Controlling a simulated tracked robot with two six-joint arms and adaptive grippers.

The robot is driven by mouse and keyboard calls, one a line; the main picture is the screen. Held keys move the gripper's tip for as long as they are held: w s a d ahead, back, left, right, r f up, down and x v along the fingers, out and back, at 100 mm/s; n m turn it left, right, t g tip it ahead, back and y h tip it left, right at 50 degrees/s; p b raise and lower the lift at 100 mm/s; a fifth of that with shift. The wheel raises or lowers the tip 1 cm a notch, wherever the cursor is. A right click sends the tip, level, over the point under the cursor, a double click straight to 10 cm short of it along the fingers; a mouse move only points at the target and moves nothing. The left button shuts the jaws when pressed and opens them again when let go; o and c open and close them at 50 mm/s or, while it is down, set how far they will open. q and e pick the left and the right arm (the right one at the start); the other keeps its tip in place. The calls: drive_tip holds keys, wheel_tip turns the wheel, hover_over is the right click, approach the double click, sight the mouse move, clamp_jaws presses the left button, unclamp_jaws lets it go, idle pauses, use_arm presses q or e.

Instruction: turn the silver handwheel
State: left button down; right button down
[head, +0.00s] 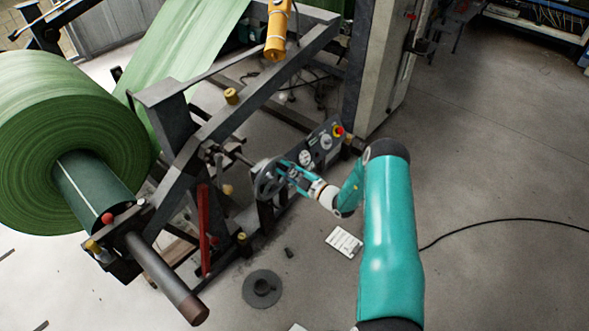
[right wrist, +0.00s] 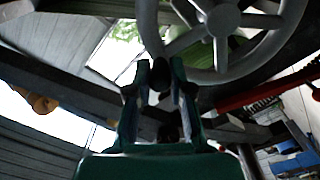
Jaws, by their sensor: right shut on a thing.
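The silver handwheel (head: 268,178) is a spoked grey wheel on a shaft at the side of the dark machine frame, near the middle of the head view. It fills the top of the right wrist view (right wrist: 222,20), with its hub and spokes showing. My right gripper (head: 288,171) reaches it from the right. My left gripper is not in view.
A large green roll (head: 70,140) sits on the left of the frame. A control panel (head: 322,145) with a red button is just behind my right gripper. A red lever (head: 205,230) hangs left of the wheel. A round black base (head: 262,289) lies on the floor; the floor at right is mostly open, with a cable.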

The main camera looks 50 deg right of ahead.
drive_tip(key=shift+w+a, duration=0.2)
drive_tip(key=shift+w, duration=0.05)
drive_tip(key=c, duration=1)
unclamp_jaws()
drive_tip(key=shift+w+f, duration=0.1)
drive_tip(key=shift+f, duration=0.1)
drive_tip(key=shift+c, duration=0.2)
drive_tip(key=shift+d+r, duration=0.1)
drive_tip(key=shift+s, duration=0.4)
drive_tip(key=s, duration=1.1)
drive_tip(key=shift+s+d, duration=0.15)
drive_tip(key=shift+s, duration=0.05)
